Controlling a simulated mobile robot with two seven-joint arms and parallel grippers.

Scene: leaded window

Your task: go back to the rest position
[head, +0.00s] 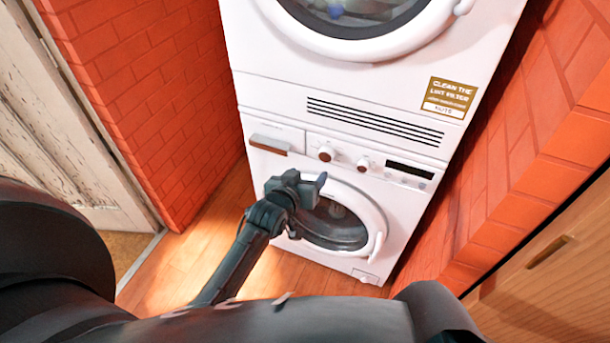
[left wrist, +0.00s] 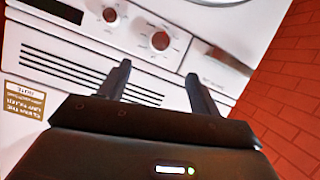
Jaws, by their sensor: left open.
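My left gripper (head: 308,188) reaches in front of the lower white washing machine (head: 270,165) in the head view, overlapping the upper left of its round door (head: 375,215). The door looks closed, though the gripper hides part of its rim. In the left wrist view the gripper's two dark fingers (left wrist: 158,70) stand apart with nothing between them. Behind them are the control panel with knobs (left wrist: 160,41) and the dark vent slots (left wrist: 75,68). I cannot tell whether the gripper touches the machine. My right gripper is not in view.
A white dryer (head: 260,60) with a brown lint-filter label (head: 449,97) stacks on the washer. Red brick walls (head: 150,85) flank both. A worn white door (head: 50,120) stands left, and a wooden cabinet (head: 555,270) right. The wooden floor (head: 190,270) left of the washer is clear.

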